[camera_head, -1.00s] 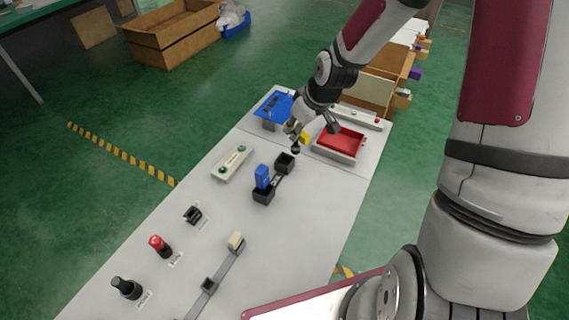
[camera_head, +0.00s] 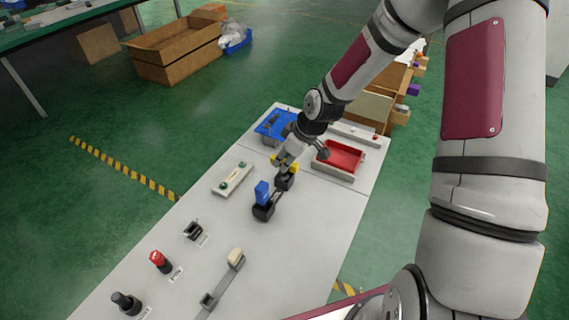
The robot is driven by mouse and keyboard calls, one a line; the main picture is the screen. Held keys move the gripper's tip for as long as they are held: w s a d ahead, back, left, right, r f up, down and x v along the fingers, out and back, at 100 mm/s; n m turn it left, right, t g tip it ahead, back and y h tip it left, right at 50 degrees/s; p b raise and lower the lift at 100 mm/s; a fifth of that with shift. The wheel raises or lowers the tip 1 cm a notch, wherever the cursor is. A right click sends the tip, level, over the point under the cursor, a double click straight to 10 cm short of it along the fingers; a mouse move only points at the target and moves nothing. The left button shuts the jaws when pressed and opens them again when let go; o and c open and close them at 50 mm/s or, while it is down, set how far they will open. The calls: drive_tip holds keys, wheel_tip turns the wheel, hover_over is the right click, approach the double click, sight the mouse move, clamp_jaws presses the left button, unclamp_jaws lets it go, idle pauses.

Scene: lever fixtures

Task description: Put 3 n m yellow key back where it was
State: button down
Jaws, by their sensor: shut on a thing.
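My gripper (camera_head: 283,160) is shut on the yellow key (camera_head: 293,168), which shows as a small patch of yellow between and beside the fingers. It is right over the rear black holder (camera_head: 285,183). The lower end of the key is hidden, so I cannot tell whether it is inside the holder or just above it. A blue key (camera_head: 261,191) stands upright in the front black holder (camera_head: 263,212), to the lower left. A dark bar links the two holders.
A red tray (camera_head: 340,157) is right of my gripper and a blue box (camera_head: 276,125) is behind it. A plate with green knobs (camera_head: 232,179) lies to the left. A red knob (camera_head: 160,260), a black knob (camera_head: 126,303) and a beige-handled lever (camera_head: 236,257) are nearer.

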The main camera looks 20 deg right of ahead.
drive_tip(key=shift+f, duration=0.8)
drive_tip(key=c, duration=1.5)
unclamp_jaws()
drive_tip(key=shift+f, duration=0.15)
drive_tip(key=s+d+r+m+h, duration=0.1)
drive_tip(key=s+d+r+h, duration=0.1)
drive_tip(key=s+r, duration=0.5)
drive_tip(key=s+d+r+m+h+p, duration=0.1)
drive_tip(key=s+r+m, duration=0.15)
drive_tip(key=r, duration=0.85)
drive_tip(key=s+d+r+m+h, duration=0.1)
drive_tip(key=s+d+r+h, duration=0.1)
drive_tip(key=s+r, duration=0.5)
drive_tip(key=s+r+m, duration=0.1)
drive_tip(key=s+r, duration=0.2)
drive_tip(key=s, duration=0.1)
drive_tip(key=s+a+r+m+t+y, duration=0.1)
drive_tip(key=s+r+m, duration=0.1)
drive_tip(key=s+r, duration=0.2)
drive_tip(key=s+a+r+m+t, duration=0.1)
drive_tip(key=s+r, duration=0.2)
drive_tip(key=s, duration=0.1)
drive_tip(key=shift+a+r+m+y, duration=0.15)
drive_tip(key=shift+r+m+y, duration=0.1)
drive_tip(key=shift+y, duration=0.05)
